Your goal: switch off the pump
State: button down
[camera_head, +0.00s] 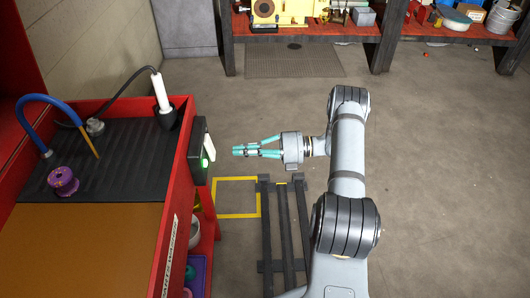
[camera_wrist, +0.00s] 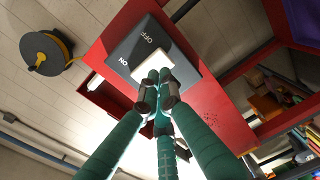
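A dark switch box (camera_head: 197,160) is mounted on the right side of the red bench. It has a white rocker (camera_head: 209,147) and a green light (camera_head: 205,163) glowing near its lower end. In the wrist view its grey plate (camera_wrist: 128,52) carries the words OFF and ON, and the pale rocker (camera_wrist: 153,62) is partly hidden behind my fingertips. My gripper (camera_head: 238,151) has teal fingers drawn together and empty. It points left at the switch, with a gap visible in the head view. Its fingertips (camera_wrist: 158,77) overlap the rocker in the wrist view.
The red bench (camera_head: 182,190) fills the left, with a blue hose (camera_head: 32,110), a purple knob (camera_head: 63,181) and a white-handled tool (camera_head: 160,92) on top. A dark rack (camera_head: 285,225) and yellow floor marking (camera_head: 237,216) lie below my gripper. Shelves stand behind.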

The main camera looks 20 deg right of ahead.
aim_at(213, 149)
jog(key=v, duration=0.8)
jog(key=shift+f+b, duration=0.4)
jog(key=shift+f, duration=0.15)
jog(key=c, duration=2.5)
grip_release()
jog(key=shift+c, duration=0.2)
jog(key=shift+h, duration=0.6)
jog(key=r+p, duration=0.2)
jog(key=p, duration=0.1)
jog(key=r+p, duration=0.2)
jog(key=p, duration=0.1)
jog(key=shift+d+r, duration=0.25)
jog(key=shift+r, duration=0.1)
grip_shut()
jog(key=shift+f, duration=0.2)
jog(key=shift+a, duration=0.1)
jog(key=p+x, duration=0.2)
jog(key=x, duration=1.1)
jog(key=shift+a+f, duration=0.1)
jog(key=shift+a, duration=0.3)
